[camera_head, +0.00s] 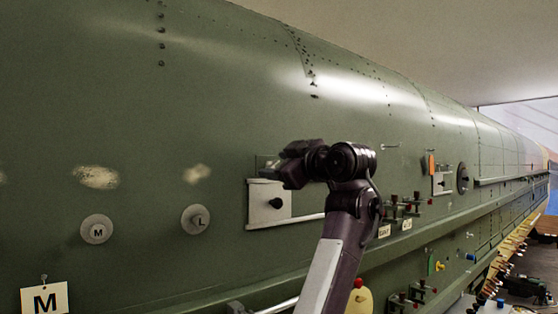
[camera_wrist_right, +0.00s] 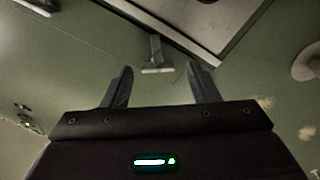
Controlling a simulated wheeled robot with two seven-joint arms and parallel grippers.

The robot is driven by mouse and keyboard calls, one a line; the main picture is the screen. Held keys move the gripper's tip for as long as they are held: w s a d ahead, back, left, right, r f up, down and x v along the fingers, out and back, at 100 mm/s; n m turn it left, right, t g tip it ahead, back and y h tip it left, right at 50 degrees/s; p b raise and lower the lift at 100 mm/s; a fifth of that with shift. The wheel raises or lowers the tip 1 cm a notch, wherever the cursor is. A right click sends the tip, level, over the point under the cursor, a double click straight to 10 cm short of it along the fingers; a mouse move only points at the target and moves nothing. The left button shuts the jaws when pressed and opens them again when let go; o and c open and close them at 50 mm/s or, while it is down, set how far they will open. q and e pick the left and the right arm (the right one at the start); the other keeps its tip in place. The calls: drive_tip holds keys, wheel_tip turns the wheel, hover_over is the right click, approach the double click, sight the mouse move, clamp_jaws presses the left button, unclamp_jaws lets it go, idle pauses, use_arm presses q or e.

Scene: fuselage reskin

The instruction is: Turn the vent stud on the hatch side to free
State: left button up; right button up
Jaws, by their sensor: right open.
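My right gripper (camera_head: 284,167) is raised in front of the green fuselage side, by the top of a pale hatch plate (camera_head: 262,214) with a dark knob (camera_head: 276,203). In the right wrist view my right gripper (camera_wrist_right: 161,78) is open, its two dark fingers apart and empty. A small grey T-shaped stud (camera_wrist_right: 157,62), which looks like the vent stud, stands just beyond the fingertips, between their lines and apart from them. It sits beside the edge of a pale framed panel (camera_wrist_right: 185,18). In the head view my gripper seems to hide this stud. My left gripper is not in view.
Round discs marked M (camera_head: 97,229) and L (camera_head: 196,219) are on the skin at left, below bare patches (camera_head: 97,177). An M tag (camera_head: 44,299) hangs lower left. Skin above my gripper is clear.

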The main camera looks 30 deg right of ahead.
drive_tip(key=shift+d+f, duration=0.1)
drive_tip(key=shift+d, duration=0.1)
drive_tip(key=shift+w+d, duration=0.1)
drive_tip(key=shift+c, duration=1)
drive_tip(key=c, duration=0.8)
use_arm(q)
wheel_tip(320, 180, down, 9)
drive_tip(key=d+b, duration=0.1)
drive_tip(key=b, duration=0.7)
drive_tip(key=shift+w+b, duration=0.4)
use_arm(e)
drive_tip(key=n, duration=1)
drive_tip(key=shift+w+f+n, duration=0.1)
drive_tip(key=shift+f+n, duration=0.05)
drive_tip(key=shift+n, duration=0.15)
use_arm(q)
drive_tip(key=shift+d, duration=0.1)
use_arm(e)
drive_tip(key=shift+f+n, duration=0.1)
drive_tip(key=shift+n, duration=0.2)
